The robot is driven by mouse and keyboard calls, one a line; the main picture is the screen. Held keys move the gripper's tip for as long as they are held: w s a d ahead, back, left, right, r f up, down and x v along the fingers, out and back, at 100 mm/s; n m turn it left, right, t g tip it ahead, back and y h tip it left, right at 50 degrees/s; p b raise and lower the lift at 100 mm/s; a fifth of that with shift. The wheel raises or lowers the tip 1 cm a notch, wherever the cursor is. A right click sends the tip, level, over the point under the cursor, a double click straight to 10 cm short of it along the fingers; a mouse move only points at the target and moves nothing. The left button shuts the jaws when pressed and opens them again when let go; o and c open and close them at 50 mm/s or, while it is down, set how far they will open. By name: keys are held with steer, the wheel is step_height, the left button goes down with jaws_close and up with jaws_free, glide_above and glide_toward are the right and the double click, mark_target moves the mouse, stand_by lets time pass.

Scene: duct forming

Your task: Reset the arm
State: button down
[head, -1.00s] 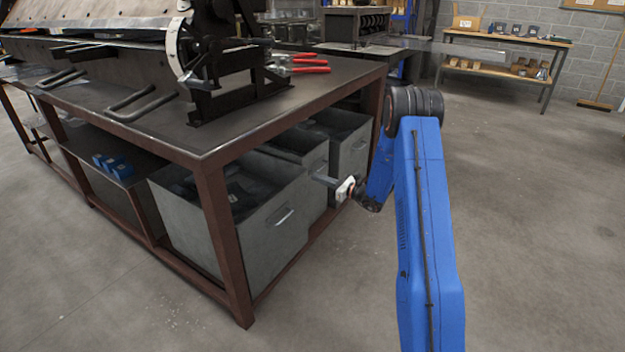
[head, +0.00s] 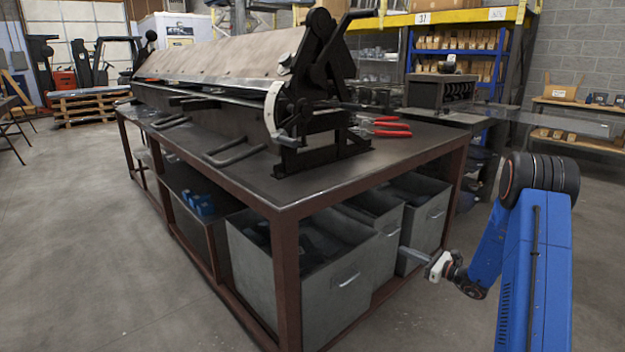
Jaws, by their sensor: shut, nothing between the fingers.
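My blue arm (head: 535,270) stands at the right of the head view, its elbow up and its forearm bent down to the left. My gripper (head: 415,254) is at the end of the white and dark wrist, pointing left. It is shut and holds nothing. In the picture it lies in front of the grey bins under the workbench; whether it touches a bin cannot be told.
The workbench (head: 385,160) carries a sheet-metal brake (head: 220,62) and red-handled tools (head: 385,127). Grey bins (head: 345,292) and blue boxes (head: 200,204) sit below. Shelving (head: 465,50) and a side table (head: 580,145) stand behind.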

steer(key=s+a+r+n+g+y, duration=0.1)
steer(key=s+a+r+n+g, duration=0.6)
steer(key=s+a+r, duration=0.5)
steer(key=s+a+r+n+g+h, duration=0.1)
steer(key=s+a+r+n+g, duration=0.1)
steer(key=s+a+n, duration=0.3)
steer(key=s+a+r+n+g+h, duration=0.1)
steer(key=s+a+r+n+g, duration=0.15)
steer(key=s, duration=0.55)
steer(key=s+r+n+h, duration=0.2)
steer(key=s+n+h, duration=0.35)
steer(key=s, duration=0.85)
steer(key=s+d+n+t+h, duration=0.1)
steer(key=s+d+n+h, duration=0.1)
steer(key=s, duration=0.4)
steer(key=s+d+r+n+t+h, duration=0.1)
steer(key=s+d+n+t+h, duration=0.1)
steer(key=s+d+n, duration=0.3)
steer(key=shift+s+d+r+h, duration=0.15)
steer(key=shift+s+r+h, duration=0.15)
steer(key=shift+s+h, duration=0.75)
steer(key=shift+s, duration=0.15)
